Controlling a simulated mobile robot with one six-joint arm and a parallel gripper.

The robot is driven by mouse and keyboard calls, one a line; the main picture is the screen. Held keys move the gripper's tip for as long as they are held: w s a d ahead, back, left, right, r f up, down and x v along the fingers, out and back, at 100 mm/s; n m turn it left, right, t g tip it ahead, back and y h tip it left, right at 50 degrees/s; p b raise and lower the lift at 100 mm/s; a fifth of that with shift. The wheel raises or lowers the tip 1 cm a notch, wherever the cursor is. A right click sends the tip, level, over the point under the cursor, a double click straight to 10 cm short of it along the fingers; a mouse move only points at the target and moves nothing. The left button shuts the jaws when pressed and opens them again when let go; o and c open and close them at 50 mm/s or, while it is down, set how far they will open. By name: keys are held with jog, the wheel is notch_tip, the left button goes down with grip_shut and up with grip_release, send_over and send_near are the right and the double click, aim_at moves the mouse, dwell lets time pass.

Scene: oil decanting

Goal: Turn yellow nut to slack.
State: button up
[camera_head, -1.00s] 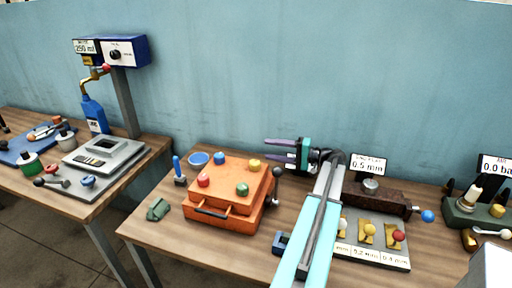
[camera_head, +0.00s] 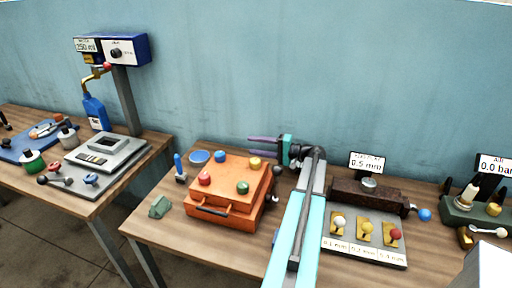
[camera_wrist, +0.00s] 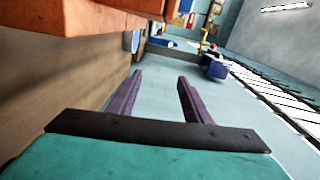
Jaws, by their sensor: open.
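An orange box (camera_head: 228,209) stands on the wooden table, with red, blue, green and yellow round nuts on its lid. The yellow nut (camera_head: 255,163) sits at the lid's back right corner. My gripper (camera_head: 249,142) is open and empty, its two purple fingers pointing left. In the head view they appear just above and behind the yellow nut, apart from it. In the wrist view my gripper (camera_wrist: 160,77) has a clear gap between its fingers. Orange surfaces (camera_wrist: 95,18) fill the top left there; the yellow nut is not visible in that view.
A grey plate (camera_head: 372,251) with white, yellow and red knobs lies right of my arm, before a dark block (camera_head: 366,194). A blue bowl (camera_head: 199,157) and a blue-handled tool (camera_head: 179,168) stand left of the box. The blue wall (camera_head: 300,80) is behind.

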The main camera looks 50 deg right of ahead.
grip_shut()
jog(key=shift+o, duration=1.3)
grip_release()
jog(key=b+v, duration=0.3)
jog(key=v, duration=1)
jog(key=shift+s+b, duration=0.4)
jog(key=shift+s, duration=0.05)
jog(key=shift+d+r, duration=0.1)
